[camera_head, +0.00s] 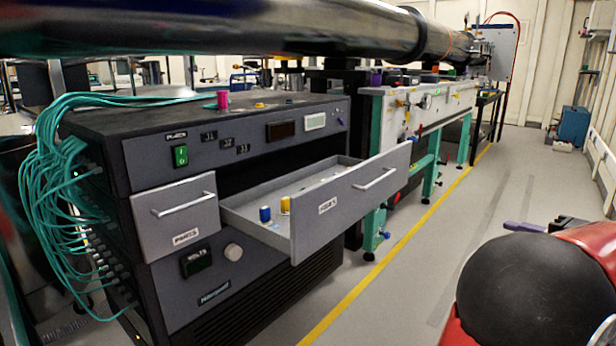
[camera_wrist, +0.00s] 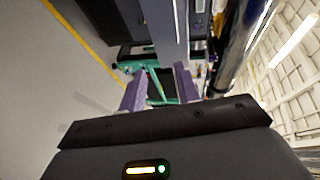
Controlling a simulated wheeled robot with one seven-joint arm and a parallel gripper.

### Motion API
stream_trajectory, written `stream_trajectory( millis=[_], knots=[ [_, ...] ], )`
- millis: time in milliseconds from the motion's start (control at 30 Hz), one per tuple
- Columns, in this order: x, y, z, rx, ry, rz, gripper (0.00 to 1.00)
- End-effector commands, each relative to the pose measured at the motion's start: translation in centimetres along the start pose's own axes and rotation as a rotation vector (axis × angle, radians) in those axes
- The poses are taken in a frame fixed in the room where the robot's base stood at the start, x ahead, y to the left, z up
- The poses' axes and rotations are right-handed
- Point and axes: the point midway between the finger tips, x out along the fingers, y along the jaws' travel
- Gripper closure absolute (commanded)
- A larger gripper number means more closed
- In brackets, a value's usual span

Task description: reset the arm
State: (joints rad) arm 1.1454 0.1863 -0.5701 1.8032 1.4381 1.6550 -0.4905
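My gripper (camera_wrist: 160,88) shows in the wrist view with its two purple fingers spread apart and nothing visible between them. In the head view my arm is at the lower right, with a large black rounded link and red parts. A purple finger (camera_head: 522,227) pokes out past it to the left. The gripper hangs over the aisle, to the right of the open drawer (camera_head: 345,207) and apart from it.
The drawer juts out from the grey equipment rack (camera_head: 240,148), holding a blue item (camera_head: 265,214) and a yellow item (camera_head: 285,204). A magenta spool (camera_head: 222,99) stands on top. A thick metal pipe (camera_head: 220,28) runs overhead. The aisle floor (camera_head: 455,245) is clear.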

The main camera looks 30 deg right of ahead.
Motion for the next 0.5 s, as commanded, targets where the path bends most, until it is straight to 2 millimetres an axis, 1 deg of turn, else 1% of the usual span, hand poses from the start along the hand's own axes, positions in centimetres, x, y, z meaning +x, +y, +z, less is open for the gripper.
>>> stream_trajectory(
  millis=[33, 267, 367, 467, 500],
  knots=[
    [0.1, -0.1, 0.1, 0.000, -0.004, 0.001, 0.68],
    [2.9, -0.9, 3.1, 0.004, -0.087, 0.050, 0.68],
    [4.2, -1.2, 4.8, 0.001, -0.130, 0.080, 0.68],
    [5.8, -1.6, 7.1, -0.005, -0.187, 0.118, 0.68],
    [6.4, -1.8, 8.2, -0.009, -0.213, 0.138, 0.68]
  ],
)
